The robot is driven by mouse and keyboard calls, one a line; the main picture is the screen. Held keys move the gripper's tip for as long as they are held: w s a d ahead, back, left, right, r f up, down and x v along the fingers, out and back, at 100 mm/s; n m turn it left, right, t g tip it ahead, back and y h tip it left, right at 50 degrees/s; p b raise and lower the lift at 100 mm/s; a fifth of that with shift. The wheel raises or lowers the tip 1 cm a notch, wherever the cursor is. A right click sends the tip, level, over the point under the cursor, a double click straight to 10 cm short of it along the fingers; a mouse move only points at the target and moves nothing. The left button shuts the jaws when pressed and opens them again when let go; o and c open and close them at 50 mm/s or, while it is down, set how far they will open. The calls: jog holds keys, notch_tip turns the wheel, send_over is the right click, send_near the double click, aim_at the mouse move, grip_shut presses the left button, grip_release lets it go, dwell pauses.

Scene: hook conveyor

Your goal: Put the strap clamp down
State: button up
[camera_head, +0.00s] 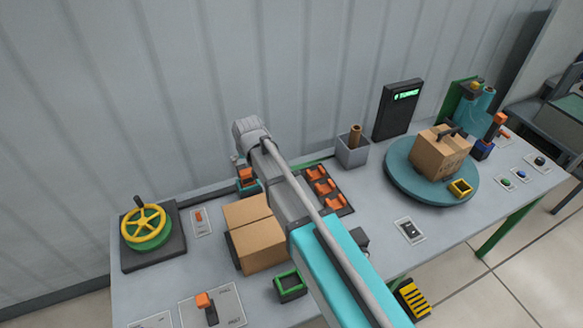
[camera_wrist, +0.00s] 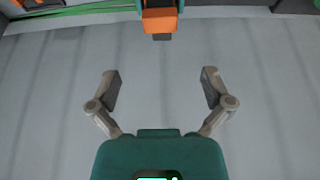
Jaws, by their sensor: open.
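My gripper's fingers cannot be made out in the head view.
A cardboard box (camera_head: 259,246) stands close in front of the holder. A dark tray with orange pieces (camera_head: 320,183) lies right of my arm. A grey bin (camera_head: 352,151), a teal turntable (camera_head: 400,181) with a strapped box, and a yellow handwheel (camera_head: 145,224) are further out.

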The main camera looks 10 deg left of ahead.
jog(key=shift+d, duration=0.1)
jog(key=s+d+f+m+g+h, duration=0.1)
jog(key=s+d+m+g+h, duration=0.15)
jog(key=d, duration=2.05)
jog(key=s+d+m, duration=0.2)
jog(key=s+d, duration=0.3)
jog(key=d, duration=0.4)
jog(key=s+d+m+g, duration=0.1)
jog(key=s+d, duration=0.4)
jog(key=d, duration=0.4)
jog(key=shift+s+f+m, duration=0.2)
jog(key=shift+s+m, duration=0.15)
jog(key=shift+d+f, duration=0.1)
jog(key=shift+f, duration=0.05)
notch_tip(320, 180, down, 8)
jog(key=b, duration=0.7)
jog(key=shift+r+b, duration=0.25)
jog(key=shift+b, duration=0.15)
